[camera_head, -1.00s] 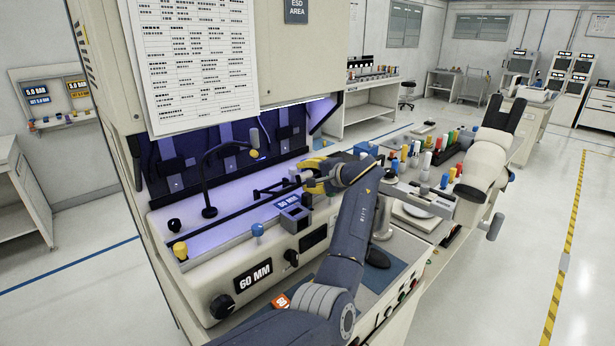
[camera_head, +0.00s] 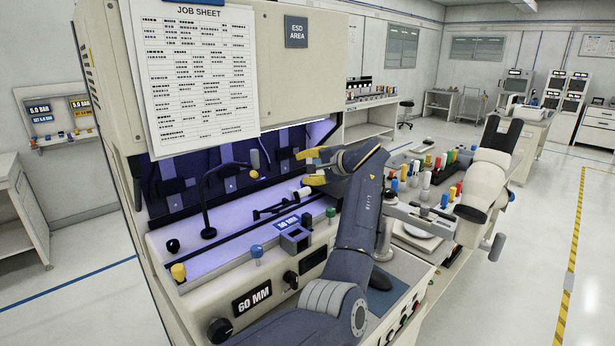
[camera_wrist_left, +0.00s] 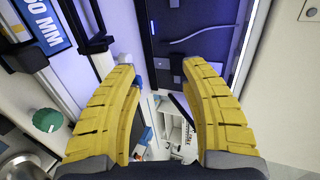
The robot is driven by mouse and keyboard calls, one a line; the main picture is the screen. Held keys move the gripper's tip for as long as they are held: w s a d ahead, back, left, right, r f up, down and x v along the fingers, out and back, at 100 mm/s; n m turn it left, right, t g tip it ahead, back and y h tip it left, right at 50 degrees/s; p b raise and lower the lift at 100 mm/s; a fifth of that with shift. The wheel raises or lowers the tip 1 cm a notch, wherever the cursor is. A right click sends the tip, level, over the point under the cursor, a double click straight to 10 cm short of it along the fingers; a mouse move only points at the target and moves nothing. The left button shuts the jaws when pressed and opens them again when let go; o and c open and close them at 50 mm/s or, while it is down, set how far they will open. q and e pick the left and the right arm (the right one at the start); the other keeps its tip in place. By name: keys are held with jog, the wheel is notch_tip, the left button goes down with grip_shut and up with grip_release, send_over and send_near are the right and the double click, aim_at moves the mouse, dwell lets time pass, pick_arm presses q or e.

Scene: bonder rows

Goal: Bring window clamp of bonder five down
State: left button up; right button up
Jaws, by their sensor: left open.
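The bonder (camera_head: 215,290) is a cream machine with a 60 MM plate on its front. A dark bar assembly (camera_head: 278,207), which may be the window clamp, lies over its lit work area. A pale knob (camera_head: 302,192) sits at its right end. My left gripper (camera_head: 314,167) has yellow fingers and is above and slightly right of this knob, apart from it. In the left wrist view its fingers (camera_wrist_left: 160,85) are open with nothing between them. Dark rails (camera_wrist_left: 95,45) show at upper left there. I cannot read the bonder's number. My right gripper is not in view.
A thin black gooseneck lamp (camera_head: 208,205) arches over the work area. Yellow (camera_head: 178,271), blue (camera_head: 257,252) and green (camera_head: 331,213) knobs stand along the front. A microscope (camera_head: 482,190) and coloured bottles (camera_head: 427,180) are at right. The job sheet (camera_head: 200,80) hangs above.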

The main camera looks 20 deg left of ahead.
pick_arm(q)
jog(key=shift+r, duration=0.1)
jog(key=shift+c, duration=0.6)
jog(key=a, duration=0.3)
jog(key=shift+s+a+r+n, duration=0.1)
jog(key=shift+a+r+n, duration=0.2)
jog(key=shift+r, duration=0.1)
jog(key=c, duration=0.4)
jog(key=a+h, duration=0.1)
jog(key=a, duration=0.1)
jog(key=a+n+h, duration=0.1)
jog(key=shift+s+a+f, duration=0.15)
jog(key=shift+a+f, duration=0.05)
jog(key=shift+a, duration=0.2)
grip_shut()
jog(key=s+d+r+m+t+h, duration=0.25)
jog(key=s+d+r+h, duration=0.35)
jog(key=h, duration=0.6)
jog(key=w+d+f, duration=0.1)
jog(key=w+f, duration=0.5)
jog(key=f, duration=0.5)
jog(key=shift+w+d+f, duration=0.2)
jog(key=shift+w+f, duration=0.05)
jog(key=shift+w, duration=0.15)
